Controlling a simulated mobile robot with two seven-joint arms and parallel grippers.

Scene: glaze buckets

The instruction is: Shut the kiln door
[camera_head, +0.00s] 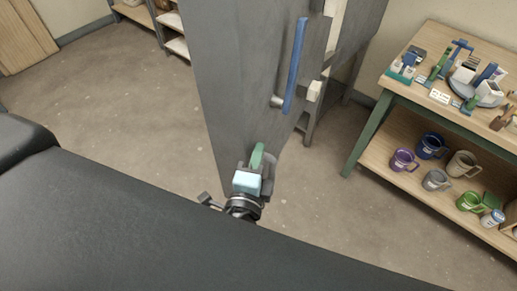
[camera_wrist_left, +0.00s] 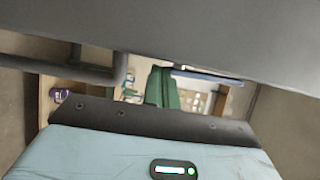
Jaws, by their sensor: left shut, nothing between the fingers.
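The grey kiln door (camera_head: 235,70) fills the upper middle of the head view, with a blue bar handle (camera_head: 297,65) near its right edge. It appears to stand out from the grey kiln body (camera_head: 352,35) behind it; how wide the gap is I cannot tell. My left gripper (camera_head: 257,157) is shut and empty, low at the door's bottom edge and below the handle. Whether it touches the door is unclear. In the left wrist view a grey panel, likely the door (camera_wrist_left: 190,35), crosses the top, above the green fingers (camera_wrist_left: 160,88). My right gripper is not in view.
A wooden table with green legs (camera_head: 408,98) stands at the right, with tools on top and several mugs (camera_head: 403,160) on its lower shelf. Low shelving (camera_head: 178,47) stands at the back left. Bare concrete floor (camera_head: 130,110) lies left of the door.

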